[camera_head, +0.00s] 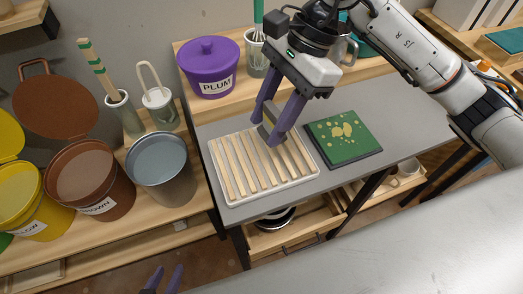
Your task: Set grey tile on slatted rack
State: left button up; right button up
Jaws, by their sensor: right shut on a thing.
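The slatted rack (214,170), a white tray with pale wooden slats, lies on the grey tabletop. My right gripper (268,122) reaches down over its upper right part, with purple fingers. It is shut on the grey tile (270,116), a small dark grey piece mostly hidden between the fingers. The tile is over or at the slats; I cannot tell whether it touches them. My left gripper (164,280) is at the bottom edge, far from the rack, with two purple fingertips apart and nothing between them.
A green board with yellow blotches (343,136) lies right of the rack. A purple PLUM pot (210,68) and a whisk in a cup (256,55) stand behind. Buckets, including a grey-blue one (163,168), stand left. Bare tabletop (408,125) extends right.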

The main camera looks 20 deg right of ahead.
aim_at(258, 129)
jog(key=m, duration=0.1)
jog(key=w+a+r+m+t, duration=0.1)
jog(key=m, duration=0.1)
jog(key=r+m+t, duration=0.1)
jog(key=m, duration=0.1)
jog(key=shift+w+a, duration=0.15)
jog(key=shift+a, duration=0.1)
jog(key=shift+w+r+m+t, duration=0.1)
jog(key=shift+m+t, duration=0.2)
jog(key=shift+m, duration=0.5)
notch_tip(258, 129, down, 6)
jog(key=shift+w+r, duration=0.1)
jog(key=shift+r, duration=0.05)
notch_tip(258, 129, down, 4)
jog(key=shift+r, duration=0.2)
pick_arm(q)
jog(key=shift+w+r, duration=0.25)
jog(key=shift+r, duration=0.2)
pick_arm(e)
jog(key=shift+f, duration=0.3)
pick_arm(q)
jog(key=shift+f, duration=0.1)
